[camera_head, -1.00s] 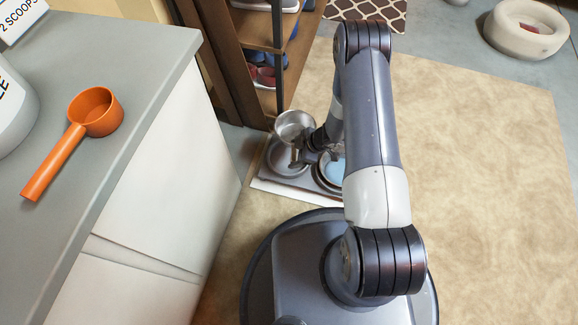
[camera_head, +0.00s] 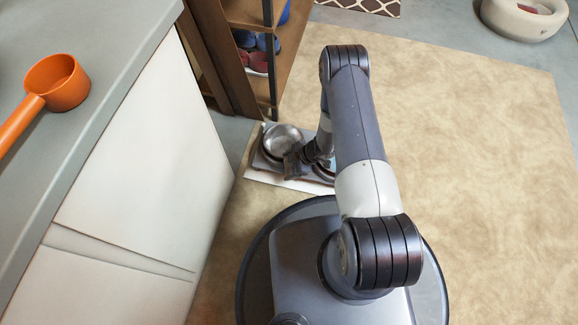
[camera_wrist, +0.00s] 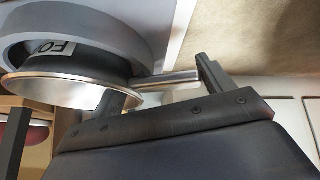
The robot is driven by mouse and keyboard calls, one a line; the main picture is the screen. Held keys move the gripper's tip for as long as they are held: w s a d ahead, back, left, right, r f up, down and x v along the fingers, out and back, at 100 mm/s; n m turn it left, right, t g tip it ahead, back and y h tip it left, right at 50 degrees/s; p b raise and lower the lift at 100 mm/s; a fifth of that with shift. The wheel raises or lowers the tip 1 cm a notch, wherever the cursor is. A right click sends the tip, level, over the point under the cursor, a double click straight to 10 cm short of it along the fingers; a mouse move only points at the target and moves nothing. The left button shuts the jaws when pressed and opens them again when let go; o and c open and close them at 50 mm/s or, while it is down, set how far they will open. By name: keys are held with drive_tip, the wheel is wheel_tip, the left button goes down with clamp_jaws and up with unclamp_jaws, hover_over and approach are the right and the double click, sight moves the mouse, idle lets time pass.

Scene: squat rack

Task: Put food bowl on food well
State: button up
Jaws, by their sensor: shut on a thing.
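The food bowl (camera_head: 284,137), a shiny silver metal bowl, sits at or just above the left round recess of a grey tray. The food well is that recess; its thick grey ring (camera_wrist: 150,28) shows close behind the bowl in the wrist view, near a partly hidden label starting "FO". My gripper (camera_head: 293,162) is at the bowl's near side, shut on it. Whether the bowl fully touches the well's bottom I cannot tell.
My arm mostly hides the tray's right recess. A wooden shoe shelf (camera_head: 251,15) stands just behind the tray. A counter (camera_head: 100,45) with an orange scoop (camera_head: 57,83) is at the left. The beige rug (camera_head: 470,150) at the right is clear; a pet bed (camera_head: 522,18) lies beyond.

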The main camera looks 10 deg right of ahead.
drive_tip(key=o, duration=2)
drive_tip(key=p+v, duration=0.4)
drive_tip(key=v, duration=0.8)
drive_tip(key=shift+p, duration=0.3)
